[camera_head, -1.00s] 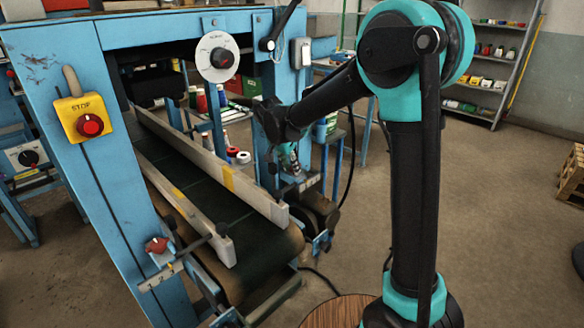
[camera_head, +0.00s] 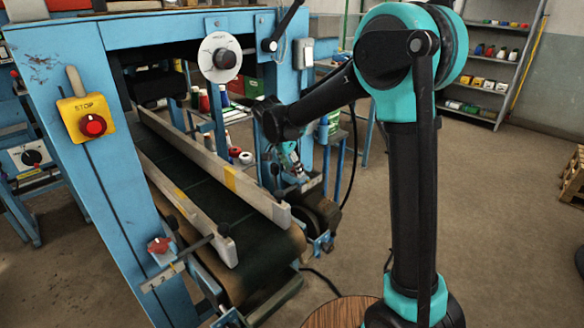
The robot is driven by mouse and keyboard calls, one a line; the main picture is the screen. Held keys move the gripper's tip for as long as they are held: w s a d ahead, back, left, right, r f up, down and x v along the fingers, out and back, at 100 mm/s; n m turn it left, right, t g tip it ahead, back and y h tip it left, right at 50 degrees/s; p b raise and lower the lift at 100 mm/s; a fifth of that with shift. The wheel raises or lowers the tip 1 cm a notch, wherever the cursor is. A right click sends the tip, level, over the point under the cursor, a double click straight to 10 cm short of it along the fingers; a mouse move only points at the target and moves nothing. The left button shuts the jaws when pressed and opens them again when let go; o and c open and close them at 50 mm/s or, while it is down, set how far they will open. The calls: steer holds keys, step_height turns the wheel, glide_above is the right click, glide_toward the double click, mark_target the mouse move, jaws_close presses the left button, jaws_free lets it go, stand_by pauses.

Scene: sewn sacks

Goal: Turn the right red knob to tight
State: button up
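One red knob (camera_head: 159,245) sits on a numbered plate at the front left of the blue conveyor frame. A matching numbered plate (camera_head: 311,186) shows at the right side of the conveyor. I cannot make out a red knob there; my gripper and wrist cover that spot. My gripper (camera_head: 296,174) points down just above and beside this right plate, small and partly behind my dark forearm. Whether its fingers touch or hold anything is too small to see.
The conveyor belt (camera_head: 205,200) runs between two pale side rails (camera_head: 225,178). A white dial (camera_head: 220,57) and a black lever (camera_head: 280,28) are on the upper beam. A yellow stop box (camera_head: 86,118) is on the left post. Thread cones (camera_head: 234,153) stand behind. Open floor lies right.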

steer(key=v, duration=1.2)
steer(key=s+d+f+n, duration=0.25)
steer(key=d+f, duration=0.25)
steer(key=d, duration=0.6)
steer(key=s+d+f+n+y, duration=0.1)
steer(key=s+d+f+n, duration=0.1)
steer(key=s+d+f, duration=0.5)
steer(key=s+d+f+n+y, duration=0.2)
steer(key=s+d+f+n, duration=0.1)
steer(key=s+d+f, duration=0.4)
steer(key=s+d, duration=0.3)
steer(key=s, duration=0.3)
steer(key=shift+d+f+n+t, duration=0.2)
steer(key=shift+f+n+t, duration=0.1)
steer(key=shift+n+t, duration=0.1)
